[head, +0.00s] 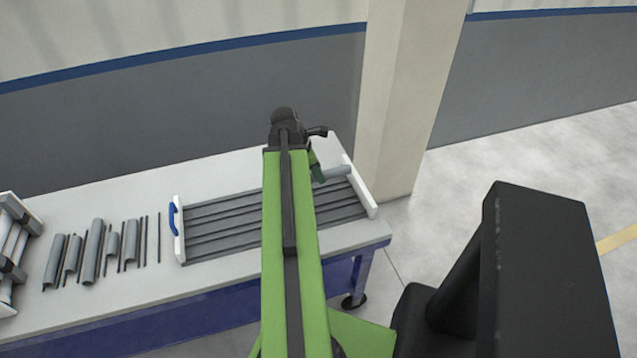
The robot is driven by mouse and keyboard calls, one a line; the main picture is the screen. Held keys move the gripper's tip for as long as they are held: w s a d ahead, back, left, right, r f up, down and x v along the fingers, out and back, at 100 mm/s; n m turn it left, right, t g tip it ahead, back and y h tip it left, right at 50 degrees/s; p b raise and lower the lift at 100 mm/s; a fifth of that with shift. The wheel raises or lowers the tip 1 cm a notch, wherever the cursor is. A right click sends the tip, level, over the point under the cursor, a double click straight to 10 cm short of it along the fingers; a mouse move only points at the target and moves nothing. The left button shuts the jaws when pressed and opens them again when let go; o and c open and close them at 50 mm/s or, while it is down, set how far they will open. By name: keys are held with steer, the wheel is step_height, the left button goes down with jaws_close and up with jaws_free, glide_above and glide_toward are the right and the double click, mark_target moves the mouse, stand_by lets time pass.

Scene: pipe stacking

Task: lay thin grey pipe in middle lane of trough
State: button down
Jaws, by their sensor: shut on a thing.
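The trough (222,240) lies on the table, a grey ribbed tray with several parallel lanes, white end walls and a blue handle on the left end. My green arm crosses in front of it and hides its middle. My gripper (317,173) is at the far right part of the trough, mostly hidden behind the arm's end. It is shut on a grey pipe (336,171), whose right end sticks out toward the right end wall. The pipe's other end is hidden. I cannot tell how high it is above the lanes.
Several grey pipes and thin dark rods (92,252) lie side by side on the table (150,292) left of the trough. A rack (14,250) with pipes stands at the far left. A beige pillar (408,100) rises just behind the table's right end.

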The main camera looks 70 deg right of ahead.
mark_target(322, 199)
step_height(322, 199, down, 10)
steer(key=b, duration=0.9)
steer(key=shift+r+b, duration=0.2)
steer(key=shift+b, duration=0.1)
steer(key=shift+a, duration=0.1)
steer(key=shift+r, duration=0.1)
steer(key=c, duration=1.3)
jaws_free()
steer(key=shift+o, duration=1.2)
steer(key=p+v, duration=1.6)
steer(key=v, duration=0.1)
steer(key=shift+w+r, duration=0.1)
steer(key=shift+r, duration=0.15)
steer(key=shift+w+f, duration=0.1)
